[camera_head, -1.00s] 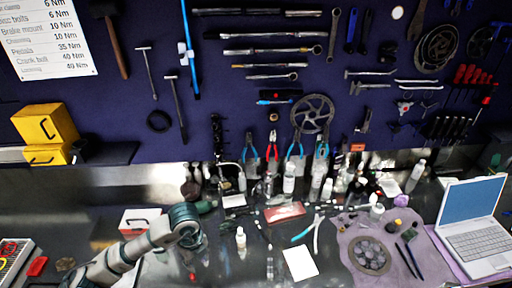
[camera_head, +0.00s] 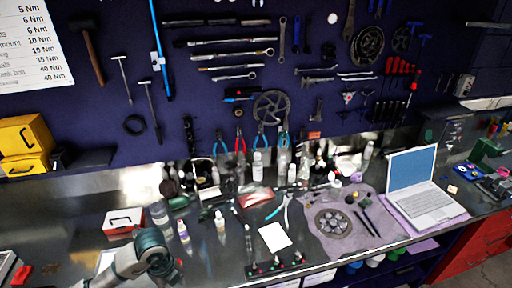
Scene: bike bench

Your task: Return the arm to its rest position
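My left arm comes in from the lower left corner of the head view. Its dark teal end with the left gripper (camera_head: 164,268) is low in the picture, over the front left part of the metal workbench (camera_head: 60,222). The fingers are too small and dark to tell whether they are open or shut, and I see nothing clearly held. Small bottles, one with a purple label (camera_head: 184,232) and one white (camera_head: 221,226), stand just behind it. My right arm and gripper are not in view.
A red and white box (camera_head: 124,222) is behind the arm. Yellow bins (camera_head: 25,140) stand back left. Tools hang on the blue wall.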

